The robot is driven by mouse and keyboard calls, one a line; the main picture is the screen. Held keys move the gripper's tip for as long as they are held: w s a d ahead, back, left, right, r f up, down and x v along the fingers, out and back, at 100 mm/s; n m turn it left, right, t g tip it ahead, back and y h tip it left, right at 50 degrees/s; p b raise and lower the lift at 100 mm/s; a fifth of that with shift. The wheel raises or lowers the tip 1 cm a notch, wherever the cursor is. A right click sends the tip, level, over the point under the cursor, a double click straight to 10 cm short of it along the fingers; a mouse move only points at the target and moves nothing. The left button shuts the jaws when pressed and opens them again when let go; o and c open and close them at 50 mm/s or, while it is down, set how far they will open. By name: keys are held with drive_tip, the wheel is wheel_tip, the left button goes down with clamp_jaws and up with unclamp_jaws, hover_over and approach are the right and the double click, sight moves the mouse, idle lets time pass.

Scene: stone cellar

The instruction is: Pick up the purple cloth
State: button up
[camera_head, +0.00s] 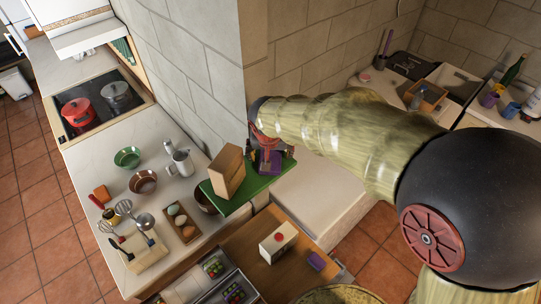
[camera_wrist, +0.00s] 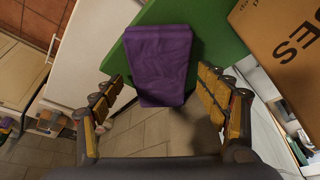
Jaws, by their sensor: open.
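A purple cloth (camera_wrist: 160,60) lies folded on a green board (camera_wrist: 214,30) in the wrist view, with its near end reaching past the board's edge. In the head view the cloth (camera_head: 270,163) shows small beneath the end of my arm, on the green board (camera_head: 236,204). My gripper (camera_wrist: 165,92) is open, with one yellow-padded finger on each side of the cloth's near end. No clear contact between the fingers and the cloth is visible. In the head view my gripper is partly hidden by my arm.
A brown box (camera_head: 227,172) stands on the board beside the cloth, and its lettered side fills the upper right of the wrist view. Bowls, a jug (camera_head: 182,161) and utensils stand on the counter to the left. A white carton (camera_head: 278,243) stands on a lower wooden surface.

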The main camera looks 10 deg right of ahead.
drive_tip(key=shift+c, duration=0.2)
drive_tip(key=c, duration=1.1)
drive_tip(key=shift+r, duration=0.1)
